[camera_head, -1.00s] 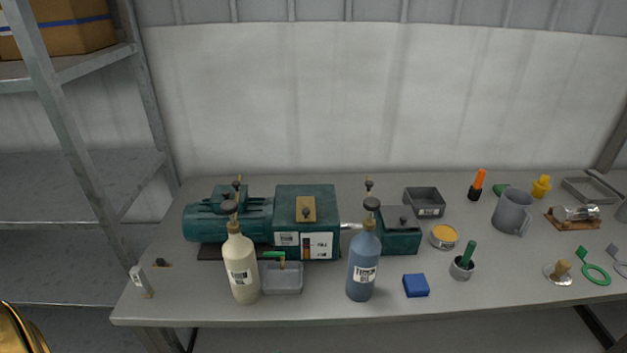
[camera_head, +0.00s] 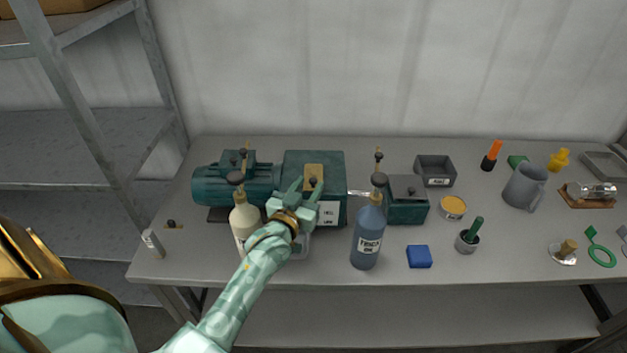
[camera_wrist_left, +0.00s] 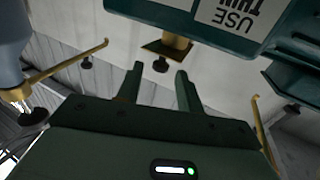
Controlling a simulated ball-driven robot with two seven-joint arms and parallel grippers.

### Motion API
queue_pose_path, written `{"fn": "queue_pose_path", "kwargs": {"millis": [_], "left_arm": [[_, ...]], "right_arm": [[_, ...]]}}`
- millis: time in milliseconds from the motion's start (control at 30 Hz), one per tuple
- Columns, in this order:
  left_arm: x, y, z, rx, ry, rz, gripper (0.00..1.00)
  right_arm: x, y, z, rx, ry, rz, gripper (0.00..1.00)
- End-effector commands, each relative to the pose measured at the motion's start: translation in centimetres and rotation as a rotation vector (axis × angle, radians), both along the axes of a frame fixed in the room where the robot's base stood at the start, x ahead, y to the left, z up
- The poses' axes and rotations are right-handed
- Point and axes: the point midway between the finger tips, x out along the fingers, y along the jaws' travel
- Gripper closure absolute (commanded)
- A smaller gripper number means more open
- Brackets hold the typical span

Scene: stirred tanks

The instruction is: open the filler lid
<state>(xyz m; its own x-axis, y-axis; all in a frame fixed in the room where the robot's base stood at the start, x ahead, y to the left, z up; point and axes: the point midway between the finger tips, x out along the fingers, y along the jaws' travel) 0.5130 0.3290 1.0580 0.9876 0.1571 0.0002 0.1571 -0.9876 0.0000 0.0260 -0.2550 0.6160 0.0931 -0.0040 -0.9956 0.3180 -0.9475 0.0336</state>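The filler lid (camera_head: 314,171) is a small brass plate with a black knob on top of the dark green gear housing (camera_head: 328,163). In the left wrist view the brass lid (camera_wrist_left: 168,46) shows with its black knob (camera_wrist_left: 160,66) hanging from it in the picture. My left gripper (camera_head: 307,187) reaches in over the front of the housing, close to the lid. In the left wrist view its fingers (camera_wrist_left: 160,71) are apart, with the knob appearing between the tips and nothing gripped. Whether they touch the knob I cannot tell. My right gripper is out of view.
A cream bottle (camera_head: 243,226) stands left of my left gripper, partly hidden by it. A blue bottle (camera_head: 367,240) stands to its right. A clear tray (camera_head: 303,246) is mostly behind my arm. A green box (camera_head: 406,202), a blue block (camera_head: 419,256) and a mug (camera_head: 525,186) stand farther right.

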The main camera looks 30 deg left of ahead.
Motion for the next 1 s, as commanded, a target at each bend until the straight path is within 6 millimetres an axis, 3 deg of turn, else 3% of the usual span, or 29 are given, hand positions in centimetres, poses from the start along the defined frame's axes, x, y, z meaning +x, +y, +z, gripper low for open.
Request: {"fn": "queue_pose_path", "kwargs": {"millis": [200, 567, 700, 1000], "left_arm": [[2.8, 0.5, -0.1, 0.001, 0.001, 0.0, 0.63], [3.4, 0.5, 0.0, 0.001, 0.001, 0.0, 0.63], [3.4, 0.5, 0.0, 0.001, 0.001, 0.0, 1.0], [3.7, 0.5, 0.4, -0.009, 0.015, 0.0, 1.0]], "right_arm": [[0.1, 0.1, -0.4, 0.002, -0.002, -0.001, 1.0], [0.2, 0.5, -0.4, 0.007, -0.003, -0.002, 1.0], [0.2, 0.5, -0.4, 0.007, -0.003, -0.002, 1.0], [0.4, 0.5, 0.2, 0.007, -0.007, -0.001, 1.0]]}}
